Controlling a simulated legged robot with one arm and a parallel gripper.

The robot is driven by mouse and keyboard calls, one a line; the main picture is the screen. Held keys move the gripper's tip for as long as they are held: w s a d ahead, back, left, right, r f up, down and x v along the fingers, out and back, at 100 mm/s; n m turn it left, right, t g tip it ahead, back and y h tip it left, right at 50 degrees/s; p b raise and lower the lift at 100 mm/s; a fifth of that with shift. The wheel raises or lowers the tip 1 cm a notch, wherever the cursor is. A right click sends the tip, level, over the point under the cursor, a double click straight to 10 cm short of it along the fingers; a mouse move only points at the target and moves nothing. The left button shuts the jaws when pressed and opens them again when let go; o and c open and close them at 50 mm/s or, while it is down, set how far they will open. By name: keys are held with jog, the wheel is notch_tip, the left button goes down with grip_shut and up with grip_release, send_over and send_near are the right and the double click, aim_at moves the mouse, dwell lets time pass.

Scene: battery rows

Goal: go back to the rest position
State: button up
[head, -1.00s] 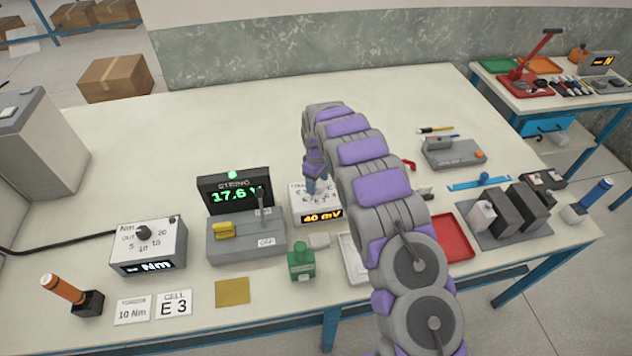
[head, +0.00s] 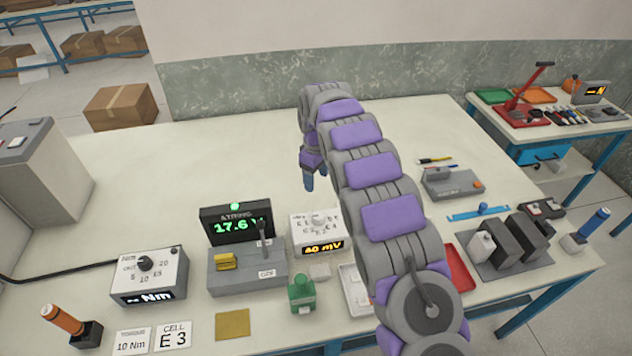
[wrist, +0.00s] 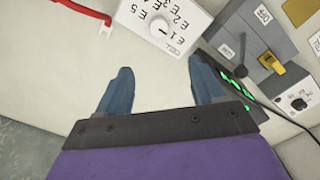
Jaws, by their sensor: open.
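My purple and grey arm covers part of the bench to the right of the box.
The STRING display (head: 236,224) reading 17.6 V stands left of my gripper. The torque box (head: 148,275), a green block (head: 301,292) and a red tray (head: 459,268) are along the front. The back of the bench (head: 220,150) is clear.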

jog(key=shift+r, duration=0.1)
dwell(0.4)
jog(key=s+d+r+m+b, duration=0.1)
jog(key=s+d+r+m, duration=0.2)
jog(key=s+d+r, duration=0.45)
jog(key=s+d+r+m, duration=0.45)
jog(key=s+d, duration=0.35)
jog(key=s, duration=0.4)
jog(key=s+d+f+m+g, duration=0.1)
jog(key=s+d+m, duration=0.1)
jog(key=s, duration=1.3)
jog(key=s+d+f+m, duration=0.1)
jog(key=s+d+m, duration=0.1)
jog(key=s, duration=1.3)
jog(key=shift+s+d+f+g+b, duration=0.15)
jog(key=shift+s+f+g+b, duration=0.1)
jog(key=shift+s+g+b, duration=0.15)
jog(key=shift+w, duration=0.1)
